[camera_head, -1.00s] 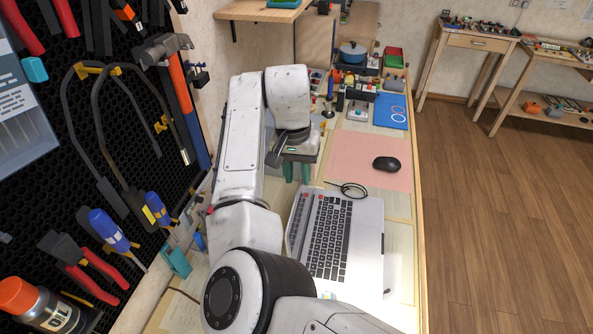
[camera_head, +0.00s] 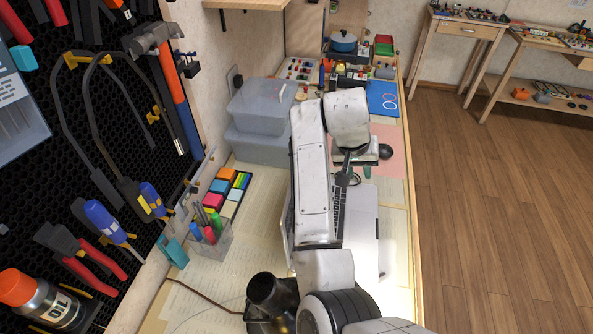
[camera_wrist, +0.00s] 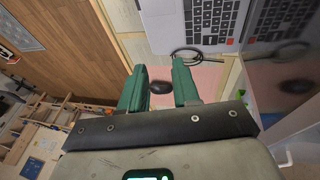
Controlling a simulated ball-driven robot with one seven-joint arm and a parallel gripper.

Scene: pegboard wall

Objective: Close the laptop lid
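The silver laptop (camera_head: 364,226) lies open on the workbench, and my arm hides much of it in the head view. Its lid (camera_head: 288,222) shows as a thin raised edge at the left of the keyboard. In the wrist view the keyboard (camera_wrist: 212,20) is at the top, and the dark screen side of the lid (camera_wrist: 282,78) stands at the right. My gripper (camera_wrist: 159,84) has two green fingers apart with nothing between them. In the head view my gripper (camera_head: 360,172) is over the laptop's far end, apart from the lid as far as I can see.
A black mouse (camera_head: 385,151) sits on a pink mat (camera_head: 398,166) beyond the laptop. Stacked grey bins (camera_head: 262,105), sticky notes (camera_head: 228,190) and a pen holder (camera_head: 208,240) stand left of the laptop. A tool-hung pegboard (camera_head: 80,150) borders the left. Floor is free at right.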

